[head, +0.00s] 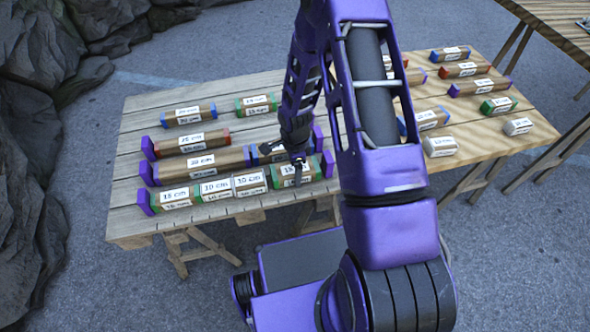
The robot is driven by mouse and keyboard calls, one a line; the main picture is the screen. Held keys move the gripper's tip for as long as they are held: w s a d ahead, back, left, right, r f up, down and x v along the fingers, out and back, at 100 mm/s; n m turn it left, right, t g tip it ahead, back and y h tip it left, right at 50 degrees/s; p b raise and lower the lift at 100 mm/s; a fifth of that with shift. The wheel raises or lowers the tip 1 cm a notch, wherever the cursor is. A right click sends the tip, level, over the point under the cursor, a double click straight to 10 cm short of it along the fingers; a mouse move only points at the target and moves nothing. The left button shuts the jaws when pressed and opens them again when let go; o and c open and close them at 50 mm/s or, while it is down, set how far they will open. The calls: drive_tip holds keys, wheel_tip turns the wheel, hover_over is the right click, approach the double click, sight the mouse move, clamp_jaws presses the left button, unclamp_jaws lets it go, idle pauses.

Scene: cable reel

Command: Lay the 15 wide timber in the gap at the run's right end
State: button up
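The front run on the table starts with a purple end block (143,202) at its left. A timber labelled 15 cm (175,198) and two short 10 cm timbers (216,189) (249,184) follow to the right. At the right end of this row is a green-ended timber (313,172), its label partly covered, seeming to read 15. My gripper (298,176) is at the middle of this timber, fingers pointing down. The fingers are too small to show whether they grip it. I cannot tell whether the timber rests on the table or is held slightly above it.
Behind the front run lie longer timber rows, one with a purple block (318,138) at its right end. More timbers (498,105) and short pale blocks (440,147) lie on the right side of the table (500,136). Rocks (40,110) stand at the left.

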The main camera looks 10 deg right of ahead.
drive_tip(key=shift+f+b, duration=0.3)
drive_tip(key=o, duration=1.5)
drive_tip(key=shift+c, duration=0.2)
drive_tip(key=shift+r, duration=0.1)
